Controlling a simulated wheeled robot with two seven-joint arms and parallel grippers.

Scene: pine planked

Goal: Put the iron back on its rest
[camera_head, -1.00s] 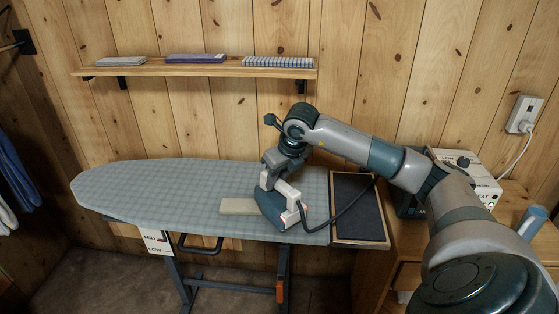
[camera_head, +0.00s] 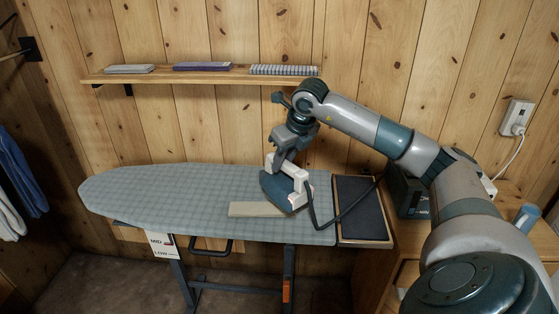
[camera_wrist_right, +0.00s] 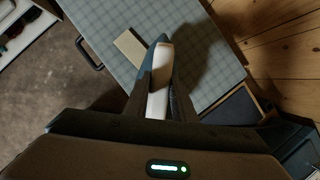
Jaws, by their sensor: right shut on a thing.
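The iron (camera_head: 275,188) has a blue body and a white handle and is over the right part of the grey checked ironing board (camera_head: 130,190). My right gripper (camera_head: 281,160) is shut on its handle from above. The wrist view shows the white handle (camera_wrist_right: 160,78) between my two fingers, with a shadow on the board beside it. The iron looks tilted and seems raised; the exact gap is unclear. The rest, a dark pad in a wooden frame (camera_head: 362,208), is at the board's right end, to the right of the iron. My left gripper is out of view.
A beige strip (camera_head: 252,210) lies on the board just beside the iron. The iron's dark cord (camera_head: 335,218) loops across toward the rest. A wall shelf (camera_head: 200,77) with folded cloths is behind. A wooden cabinet (camera_head: 385,265) stands at right. The board's left half is clear.

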